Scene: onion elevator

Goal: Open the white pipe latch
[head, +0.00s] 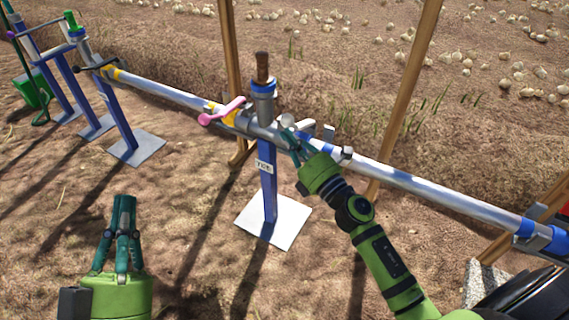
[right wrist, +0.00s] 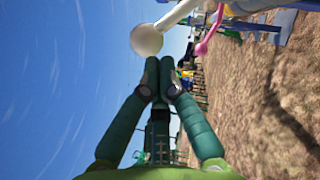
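The white pipe latch (head: 287,120) is a lever with a round white knob on the pipe joint at the middle post. In the right wrist view its knob (right wrist: 146,39) and arm show large, just beyond my fingertips. My right gripper (head: 293,136) is at the joint beside the latch. In the right wrist view its fingertips (right wrist: 161,62) are together with nothing visible between them. I cannot tell whether they touch the knob. My left gripper (head: 124,198) is low at the left, away from the pipe, with its fingers together and empty.
A pink lever (head: 222,112) sits left of the white one; it also shows in the right wrist view (right wrist: 205,42). The silver pipe (head: 430,190) runs across on blue posts (head: 267,190). Wooden poles (head: 408,90) stand behind. Bare soil lies in front.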

